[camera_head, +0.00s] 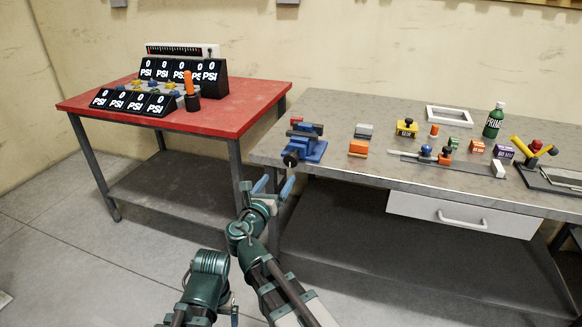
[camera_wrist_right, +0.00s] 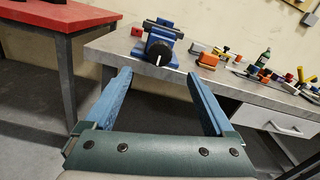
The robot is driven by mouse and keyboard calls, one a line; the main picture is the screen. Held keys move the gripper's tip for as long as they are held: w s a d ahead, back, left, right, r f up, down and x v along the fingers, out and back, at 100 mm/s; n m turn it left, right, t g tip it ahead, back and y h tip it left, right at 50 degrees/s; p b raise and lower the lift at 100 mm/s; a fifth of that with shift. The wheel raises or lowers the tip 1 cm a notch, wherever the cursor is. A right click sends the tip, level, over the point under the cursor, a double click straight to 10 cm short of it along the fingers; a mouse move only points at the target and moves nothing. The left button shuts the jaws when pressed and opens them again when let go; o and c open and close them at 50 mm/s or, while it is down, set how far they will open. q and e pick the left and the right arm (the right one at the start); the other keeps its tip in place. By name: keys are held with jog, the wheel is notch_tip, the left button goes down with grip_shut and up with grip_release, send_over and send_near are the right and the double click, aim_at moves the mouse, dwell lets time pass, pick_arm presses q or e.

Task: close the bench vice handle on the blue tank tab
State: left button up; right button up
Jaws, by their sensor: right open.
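The blue bench vice (camera_head: 313,150) stands at the left front corner of the grey workbench. Its dark round front end with a thin handle (camera_head: 290,159) faces me, and in the right wrist view the handle (camera_wrist_right: 158,54) shows a pale pin. A dark bar lies across the vice top (camera_wrist_right: 163,27). I cannot make out a separate blue tank tab. My right gripper (camera_head: 273,186) is open and empty, below and in front of the vice, apart from it. In the right wrist view its blue fingers (camera_wrist_right: 159,75) frame the space before the vice. My left gripper does not show.
A small red block (camera_wrist_right: 137,31) is beside the vice. An orange block (camera_head: 358,148) and grey block (camera_head: 363,130) sit to its right, with several tools beyond. A red table (camera_head: 235,115) with PSI gauges stands left, across a gap. The bench drawer (camera_head: 460,214) is shut.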

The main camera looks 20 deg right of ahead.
aim_at(290, 161)
jog(key=x, duration=1.2)
jog(key=shift+w+d, duration=0.25)
jog(key=shift+w, duration=0.05)
jog(key=shift+c, duration=0.3)
jog(key=c, duration=1.3)
